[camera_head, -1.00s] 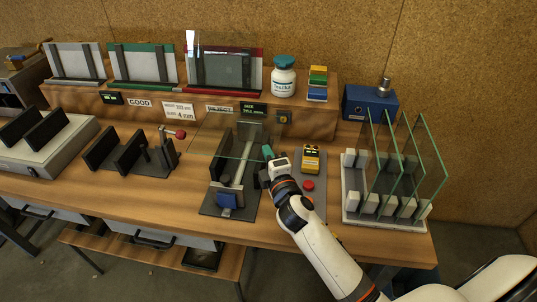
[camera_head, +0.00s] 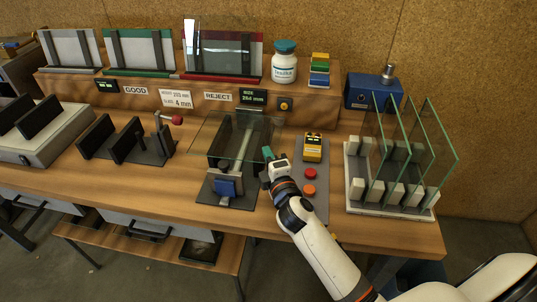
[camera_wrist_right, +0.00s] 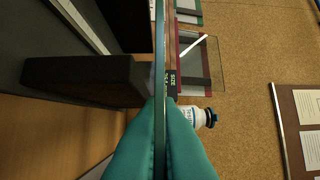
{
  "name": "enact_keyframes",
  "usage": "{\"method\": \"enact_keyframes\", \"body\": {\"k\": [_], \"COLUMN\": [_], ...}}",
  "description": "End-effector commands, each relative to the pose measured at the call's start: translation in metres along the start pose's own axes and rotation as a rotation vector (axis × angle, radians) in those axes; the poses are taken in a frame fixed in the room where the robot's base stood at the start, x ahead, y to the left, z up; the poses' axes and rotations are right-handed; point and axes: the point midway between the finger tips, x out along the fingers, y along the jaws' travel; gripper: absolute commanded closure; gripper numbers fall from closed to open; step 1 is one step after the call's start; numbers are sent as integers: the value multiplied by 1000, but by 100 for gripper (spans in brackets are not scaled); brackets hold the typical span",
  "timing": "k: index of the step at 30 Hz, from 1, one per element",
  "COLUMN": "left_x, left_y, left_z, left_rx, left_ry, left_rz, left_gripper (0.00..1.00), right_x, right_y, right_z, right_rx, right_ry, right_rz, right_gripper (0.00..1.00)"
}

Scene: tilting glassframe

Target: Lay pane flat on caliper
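A clear glass pane (camera_head: 212,135) is held roughly level over the caliper. The caliper (camera_head: 238,200) is a dark base with a pale central bar and a blue block (camera_head: 228,187) at its near end. My right gripper (camera_head: 268,154) is shut on the pane's right edge. In the right wrist view, the teal fingers (camera_wrist_right: 160,115) pinch the pane (camera_wrist_right: 159,40), seen edge-on beside a dark block (camera_wrist_right: 85,80). I cannot tell whether the pane touches the caliper. My left gripper is out of view.
A rack (camera_head: 385,208) with several upright panes stands at right. A yellow device (camera_head: 312,148) and red (camera_head: 310,174) and orange (camera_head: 309,190) buttons lie close right of my gripper. A dark-jawed fixture (camera_head: 130,145) stands left; a bottle (camera_head: 284,65) stands on the shelf behind.

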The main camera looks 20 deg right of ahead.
Motion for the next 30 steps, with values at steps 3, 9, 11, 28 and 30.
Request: {"method": "enact_keyframes", "body": {"k": [3,9,11,28,30], "left_x": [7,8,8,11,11], "left_y": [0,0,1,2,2], "left_z": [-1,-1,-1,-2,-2], "left_rx": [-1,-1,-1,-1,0], "left_ry": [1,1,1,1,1], "left_rz": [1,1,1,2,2], "left_gripper": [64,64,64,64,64], "right_x": [0,0,0,0,0], "right_y": [6,8,7,11,12], "right_z": [0,0,0,0,0], "right_rx": [2,2,2,2,2], "right_ry": [-1,-1,-1,-1,-2], "right_rz": [-5,-5,-5,-5,-5], "right_gripper": [100,100,100,100,100]}}
